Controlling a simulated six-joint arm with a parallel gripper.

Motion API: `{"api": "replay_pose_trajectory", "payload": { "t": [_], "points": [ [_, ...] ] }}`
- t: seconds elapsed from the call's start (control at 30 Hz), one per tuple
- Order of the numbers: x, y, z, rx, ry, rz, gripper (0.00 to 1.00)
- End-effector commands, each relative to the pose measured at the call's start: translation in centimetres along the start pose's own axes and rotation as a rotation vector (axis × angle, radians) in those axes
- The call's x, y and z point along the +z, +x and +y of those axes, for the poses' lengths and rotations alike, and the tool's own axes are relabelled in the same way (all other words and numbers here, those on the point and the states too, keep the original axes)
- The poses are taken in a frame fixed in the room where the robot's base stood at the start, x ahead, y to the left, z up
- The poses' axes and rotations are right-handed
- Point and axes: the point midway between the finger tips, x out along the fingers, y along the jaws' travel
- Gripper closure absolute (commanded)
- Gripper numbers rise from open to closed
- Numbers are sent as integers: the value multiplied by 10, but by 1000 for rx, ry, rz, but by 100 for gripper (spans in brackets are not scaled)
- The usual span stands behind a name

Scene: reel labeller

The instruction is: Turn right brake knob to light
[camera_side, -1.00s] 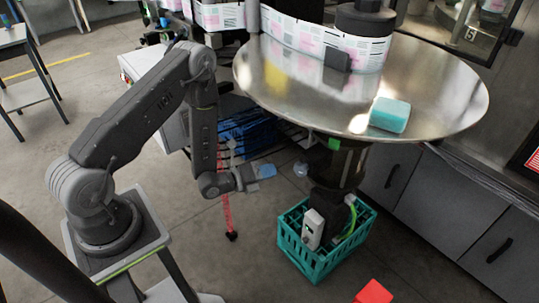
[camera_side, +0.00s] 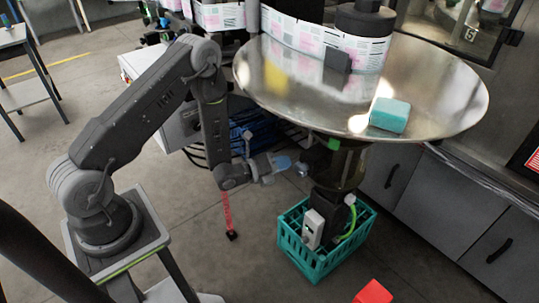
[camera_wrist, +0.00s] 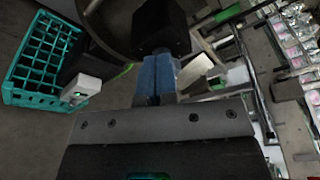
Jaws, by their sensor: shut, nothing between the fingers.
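My gripper (camera_side: 284,162) is under the left part of the round metal table (camera_side: 440,105), its blue fingers pointing right. In the wrist view my gripper (camera_wrist: 158,72) has its two blue fingers shut together with nothing between them. A small rounded grey knob (camera_side: 302,170) sits just right of the fingertips, on the dark column under the table. In the wrist view a dark blocky part (camera_wrist: 160,26) lies straight ahead of the fingertips. I cannot tell whether they touch, or whether this is the right brake knob. No marking for light is readable.
A teal crate (camera_side: 291,252) stands on the floor below, with a white box (camera_side: 313,229) and a green cable (camera_side: 349,220) at it. Grey cabinets (camera_side: 455,215) stand at right.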

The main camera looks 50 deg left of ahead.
Motion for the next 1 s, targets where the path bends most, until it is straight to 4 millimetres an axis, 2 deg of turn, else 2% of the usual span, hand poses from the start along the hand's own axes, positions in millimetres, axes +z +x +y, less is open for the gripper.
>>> {"api": "replay_pose_trajectory", "payload": {
  "t": [0.3, 1.0],
  "points": [
    [4, 17, -1, -2, 1, -1, 100],
    [2, 18, 1, 1, 3, 1, 100]
  ]
}}
